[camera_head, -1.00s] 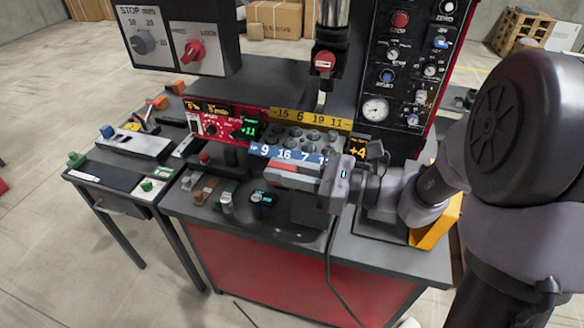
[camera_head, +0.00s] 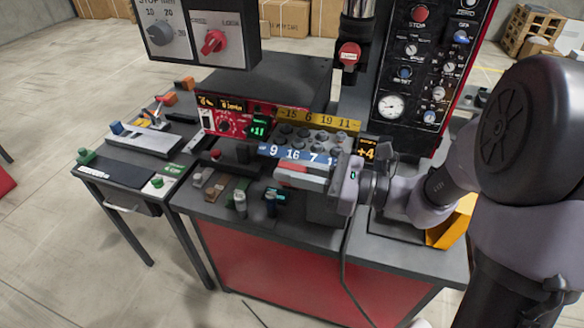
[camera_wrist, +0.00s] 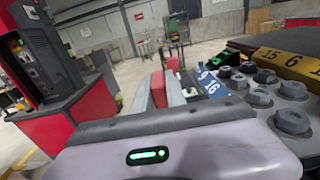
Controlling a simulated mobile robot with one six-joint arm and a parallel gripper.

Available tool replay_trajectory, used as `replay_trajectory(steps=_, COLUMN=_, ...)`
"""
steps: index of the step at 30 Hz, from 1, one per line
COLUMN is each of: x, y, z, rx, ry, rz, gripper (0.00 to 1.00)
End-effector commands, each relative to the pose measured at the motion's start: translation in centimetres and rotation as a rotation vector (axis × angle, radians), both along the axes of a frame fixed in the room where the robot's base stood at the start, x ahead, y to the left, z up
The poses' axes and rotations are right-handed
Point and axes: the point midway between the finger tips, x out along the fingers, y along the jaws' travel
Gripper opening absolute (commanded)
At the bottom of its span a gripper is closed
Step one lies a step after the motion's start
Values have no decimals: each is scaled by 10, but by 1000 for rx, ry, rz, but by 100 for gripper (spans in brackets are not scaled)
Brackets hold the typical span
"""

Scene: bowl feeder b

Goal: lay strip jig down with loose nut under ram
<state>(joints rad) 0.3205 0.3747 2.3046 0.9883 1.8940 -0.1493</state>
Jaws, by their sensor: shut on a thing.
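The strip jig (camera_head: 296,153) appears as the block of grey nuts with a yellow number strip behind and a blue one in front; it also shows at the right of the wrist view (camera_wrist: 205,80). It looks level, low over the bench; whether it touches is unclear. My gripper (camera_head: 290,172) reaches in from the right along its front side, shut, with red and pale grey parts against the blue strip. The exact contact is hidden. It also shows in the wrist view (camera_wrist: 166,88). The ram (camera_head: 348,58), with a red cap, hangs above and behind. I cannot tell which nut is loose.
A display reading +4 (camera_head: 367,151) stands right of the jig. A red control box (camera_head: 232,122) is to its left, and a tall gauge panel (camera_head: 415,75) behind right. Small fixtures (camera_head: 240,200) stand on the front left bench. A side table (camera_head: 120,172) adjoins at left.

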Motion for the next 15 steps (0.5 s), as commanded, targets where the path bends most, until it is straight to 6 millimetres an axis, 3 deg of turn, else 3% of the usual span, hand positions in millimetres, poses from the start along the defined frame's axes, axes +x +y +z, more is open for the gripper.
replay_trajectory(steps=15, x=0, y=0, z=-4, rx=0, ry=-3, rz=-1, gripper=0)
